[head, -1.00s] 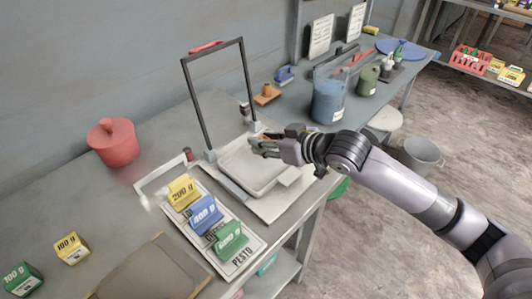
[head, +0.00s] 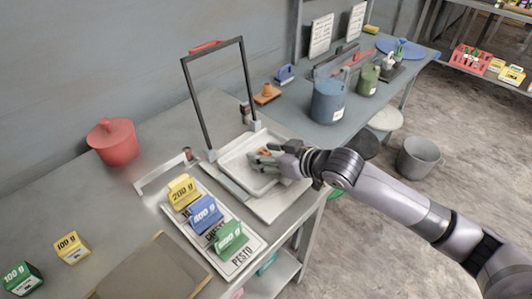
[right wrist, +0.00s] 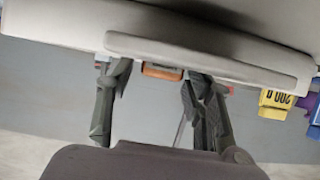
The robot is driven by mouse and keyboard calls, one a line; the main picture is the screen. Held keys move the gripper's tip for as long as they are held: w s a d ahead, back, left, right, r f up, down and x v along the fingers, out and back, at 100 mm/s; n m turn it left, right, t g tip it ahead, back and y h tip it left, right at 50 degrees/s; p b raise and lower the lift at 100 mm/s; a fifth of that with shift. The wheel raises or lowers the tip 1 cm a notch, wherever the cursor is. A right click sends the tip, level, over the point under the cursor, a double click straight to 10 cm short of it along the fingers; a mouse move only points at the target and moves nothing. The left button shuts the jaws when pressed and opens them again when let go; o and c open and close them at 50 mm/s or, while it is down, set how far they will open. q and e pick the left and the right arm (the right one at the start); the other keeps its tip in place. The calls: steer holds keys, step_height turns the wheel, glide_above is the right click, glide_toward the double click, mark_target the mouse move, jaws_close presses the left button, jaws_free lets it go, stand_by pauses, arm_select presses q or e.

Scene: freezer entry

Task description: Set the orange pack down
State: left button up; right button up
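The orange pack (head: 264,151) shows as a small patch at the fingers of my right gripper (head: 262,157), over the pale shallow tray (head: 237,161). In the right wrist view, the pack (right wrist: 162,73) lies between the spread fingertips of the right gripper (right wrist: 157,76), by the tray's rim (right wrist: 200,60). A gap shows on both sides of the pack, so the gripper looks open around it. The fingers hide part of the pack in the head view, and I cannot tell exactly how it rests. My left gripper is not in view.
A dark upright frame (head: 190,101) stands at the tray's back. Yellow (head: 183,192), blue (head: 205,214) and green (head: 231,236) weight-marked packs stand on a card to its front left.

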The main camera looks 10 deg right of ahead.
steer(key=shift+o, duration=0.3)
steer(key=shift+d+r, duration=0.1)
steer(key=shift+r, duration=0.1)
steer(key=b+v, duration=0.1)
steer(key=v, duration=0.9)
steer(key=shift+s+d, duration=0.15)
steer(key=shift+s, duration=0.2)
steer(key=shift+s+d+r, duration=0.2)
steer(key=shift+s+r, duration=0.2)
steer(key=shift+s, duration=0.05)
